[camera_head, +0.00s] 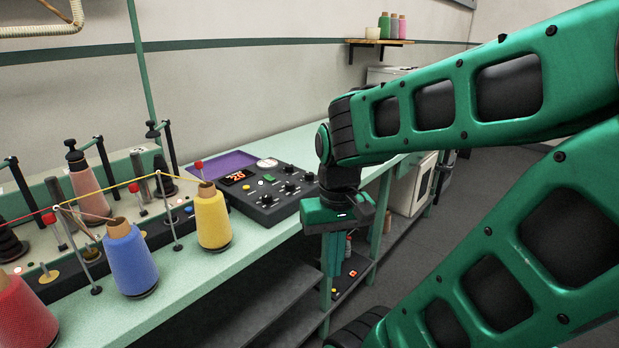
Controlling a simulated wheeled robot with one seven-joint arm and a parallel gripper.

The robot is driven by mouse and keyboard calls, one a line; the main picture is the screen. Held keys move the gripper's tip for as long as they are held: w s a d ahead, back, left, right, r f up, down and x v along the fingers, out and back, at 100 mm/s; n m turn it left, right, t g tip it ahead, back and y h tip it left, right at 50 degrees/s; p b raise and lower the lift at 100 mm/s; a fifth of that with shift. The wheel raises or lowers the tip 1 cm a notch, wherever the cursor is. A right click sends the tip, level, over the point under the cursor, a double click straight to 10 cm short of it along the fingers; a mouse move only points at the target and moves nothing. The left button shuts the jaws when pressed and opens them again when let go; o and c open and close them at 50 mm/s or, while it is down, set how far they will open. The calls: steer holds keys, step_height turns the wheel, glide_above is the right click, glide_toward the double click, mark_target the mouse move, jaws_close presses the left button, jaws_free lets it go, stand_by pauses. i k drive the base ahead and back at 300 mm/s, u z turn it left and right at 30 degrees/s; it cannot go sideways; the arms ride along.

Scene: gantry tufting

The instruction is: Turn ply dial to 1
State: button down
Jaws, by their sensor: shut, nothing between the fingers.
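A dark control panel (262,207) lies on the light green bench. It has several black dials (290,187), a round gauge, small buttons and a red display (234,178) that seems to read 20. The labels are too small to read, so I cannot tell which dial is the ply dial or where it points. My gripper (335,270) points down in front of the bench edge, to the right of the panel and apart from it. Its fingers are shut and empty.
Yellow (211,217), blue (129,258) and red (22,312) yarn cones stand on the bench at left, with thin upright thread guides. A purple tray (222,166) lies behind the panel. Lower shelves (262,300) sit under the bench. Grey floor (480,190) is open at right.

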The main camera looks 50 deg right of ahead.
mark_target(308, 175)
steer(key=z, duration=1.05)
steer(key=k, duration=0.65)
steer(key=u, duration=0.2)
steer(key=i, duration=1.2)
steer(key=z, duration=0.25)
